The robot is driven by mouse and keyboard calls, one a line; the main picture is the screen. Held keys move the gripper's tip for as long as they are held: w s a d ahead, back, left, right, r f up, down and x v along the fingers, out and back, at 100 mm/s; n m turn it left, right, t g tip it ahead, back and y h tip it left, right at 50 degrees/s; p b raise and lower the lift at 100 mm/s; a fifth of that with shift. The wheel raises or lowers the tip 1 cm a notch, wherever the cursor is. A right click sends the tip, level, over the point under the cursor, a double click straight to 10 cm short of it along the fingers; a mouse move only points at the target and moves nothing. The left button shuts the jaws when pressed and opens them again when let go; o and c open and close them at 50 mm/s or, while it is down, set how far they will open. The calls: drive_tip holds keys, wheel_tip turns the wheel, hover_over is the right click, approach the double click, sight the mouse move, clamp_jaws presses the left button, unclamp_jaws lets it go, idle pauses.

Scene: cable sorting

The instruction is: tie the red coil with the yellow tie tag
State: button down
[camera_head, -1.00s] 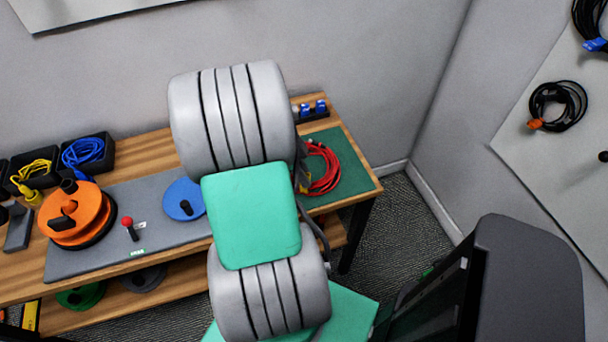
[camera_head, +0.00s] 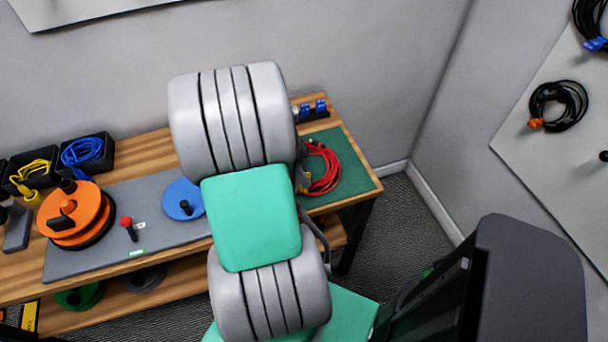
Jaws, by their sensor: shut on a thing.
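The red coil (camera_head: 325,170) lies on the green mat (camera_head: 355,178) at the right end of the wooden workbench. My gripper (camera_head: 303,178) is at the left side of the coil, mostly hidden behind my own arm. Only a dark grey part of it shows. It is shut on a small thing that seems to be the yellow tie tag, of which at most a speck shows. I cannot tell whether the tag touches or goes around the coil.
A rack with blue tags (camera_head: 314,110) stands behind the mat. A grey mat (camera_head: 95,250) bears an orange reel (camera_head: 85,205), a blue disc (camera_head: 183,199) and a red-knobbed lever (camera_head: 128,226). Bins with yellow cable (camera_head: 33,170) and blue cable (camera_head: 84,152) stand at left.

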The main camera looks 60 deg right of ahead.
drive_tip(key=shift+a+f, duration=0.1)
drive_tip(key=shift+f, duration=0.05)
drive_tip(key=c, duration=1.3)
unclamp_jaws()
